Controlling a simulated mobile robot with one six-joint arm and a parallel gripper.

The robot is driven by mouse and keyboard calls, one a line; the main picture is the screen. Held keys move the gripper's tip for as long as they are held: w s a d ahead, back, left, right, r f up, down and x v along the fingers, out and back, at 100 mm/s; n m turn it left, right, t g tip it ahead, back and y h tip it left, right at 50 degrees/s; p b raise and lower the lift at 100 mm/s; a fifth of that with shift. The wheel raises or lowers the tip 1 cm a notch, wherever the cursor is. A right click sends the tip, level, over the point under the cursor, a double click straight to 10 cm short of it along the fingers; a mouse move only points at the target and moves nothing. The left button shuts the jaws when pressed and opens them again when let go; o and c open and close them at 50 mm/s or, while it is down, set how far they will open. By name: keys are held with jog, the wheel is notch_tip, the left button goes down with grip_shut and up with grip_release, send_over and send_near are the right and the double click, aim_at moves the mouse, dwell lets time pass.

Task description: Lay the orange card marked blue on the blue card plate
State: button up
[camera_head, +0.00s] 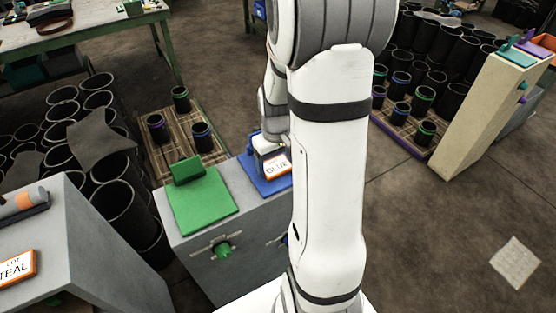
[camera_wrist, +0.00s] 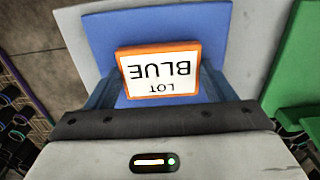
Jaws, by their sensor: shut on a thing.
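The orange-rimmed card marked "LOT BLUE" (camera_head: 277,167) is at my gripper, over the blue card plate (camera_head: 246,171). In the wrist view the card (camera_wrist: 160,70) lies between the fingers of my gripper (camera_wrist: 158,88), its text upside down. My gripper is shut on the card. The blue plate (camera_wrist: 215,22) spreads behind and around the card in that view. I cannot tell whether the card touches the plate. In the head view my arm hides the right part of the plate.
A green card plate (camera_head: 205,203) sits left of the blue one on the same grey stand (camera_head: 205,262). A second grey stand at lower left bears a card marked "TEAL" (camera_head: 16,268). Black sleeves stand on pallets (camera_head: 172,152) behind. A beige stand (camera_head: 490,115) is at right.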

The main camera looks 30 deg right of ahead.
aim_at(276, 166)
jog(key=shift+f, duration=0.15)
jog(key=o, duration=1)
notch_tip(276, 166, up, 12)
jog(key=s+a+r+t, duration=0.1)
jog(key=s+a, duration=0.2)
jog(key=s, duration=0.1)
jog(key=s+a+r+t, duration=0.1)
jog(key=s+a, duration=0.3)
jog(key=s+a+r+t, duration=0.1)
jog(key=s+a+r, duration=0.1)
jog(key=s+a, duration=0.2)
jog(key=shift+s+a, duration=0.2)
jog(key=shift+c, duration=0.5)
